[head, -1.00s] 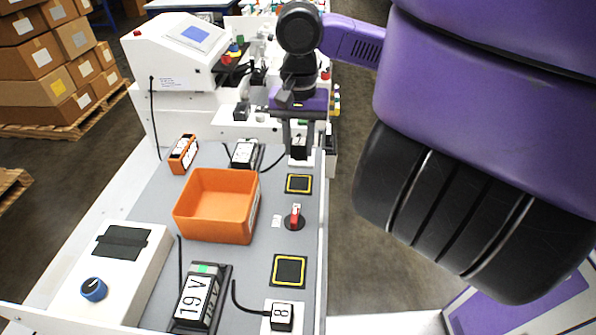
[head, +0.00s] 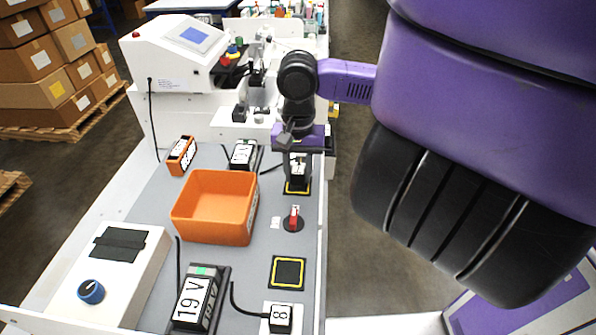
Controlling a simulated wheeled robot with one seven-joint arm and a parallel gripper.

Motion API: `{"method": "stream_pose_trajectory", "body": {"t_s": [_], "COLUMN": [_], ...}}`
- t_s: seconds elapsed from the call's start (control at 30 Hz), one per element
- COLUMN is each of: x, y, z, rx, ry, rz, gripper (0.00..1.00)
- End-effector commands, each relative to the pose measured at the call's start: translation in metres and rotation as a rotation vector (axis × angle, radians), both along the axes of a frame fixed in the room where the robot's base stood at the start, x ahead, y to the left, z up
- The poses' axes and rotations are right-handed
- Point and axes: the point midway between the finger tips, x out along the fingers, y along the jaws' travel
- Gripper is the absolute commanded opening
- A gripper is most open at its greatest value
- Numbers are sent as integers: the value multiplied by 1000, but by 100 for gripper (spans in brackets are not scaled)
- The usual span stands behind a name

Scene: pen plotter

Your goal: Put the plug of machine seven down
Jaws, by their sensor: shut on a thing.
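My gripper (head: 297,178) points down near the far right of the grey bench top. It is shut on a black plug with a white label (head: 298,171), taken to be the plug of machine seven; its number is too small to read. The plug is at the far black pad with a yellow border (head: 292,191), and the fingers hide part of both. I cannot tell whether the plug touches the pad. A black cable (head: 270,168) runs from a black power brick with a white label (head: 243,153) towards the plug.
An orange bin (head: 214,207) stands left of the pad. A second yellow-bordered pad (head: 288,273) is empty. A plug labelled 8 (head: 281,318) and a 19 V brick (head: 194,301) are at the front.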

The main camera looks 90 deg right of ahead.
Motion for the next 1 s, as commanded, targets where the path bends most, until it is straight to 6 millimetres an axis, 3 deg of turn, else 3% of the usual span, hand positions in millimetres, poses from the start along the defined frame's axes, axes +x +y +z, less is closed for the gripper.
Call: {"method": "stream_pose_trajectory", "body": {"t_s": [0.07, 0.1, 0.2, 0.47, 0.63, 1.0], "x": [0, 0, 0, 0, 0, 0], "y": [0, 0, 0, 0, 0, -1], "z": [-3, -2, -2, -2, 8, 80], "rx": [2, 1, 1, 0, -1, -3], "ry": [-1, 0, 0, 0, 0, -1], "rz": [0, 0, 0, 0, 0, 0], "gripper": [0, 40, 54, 54, 54, 54]}}
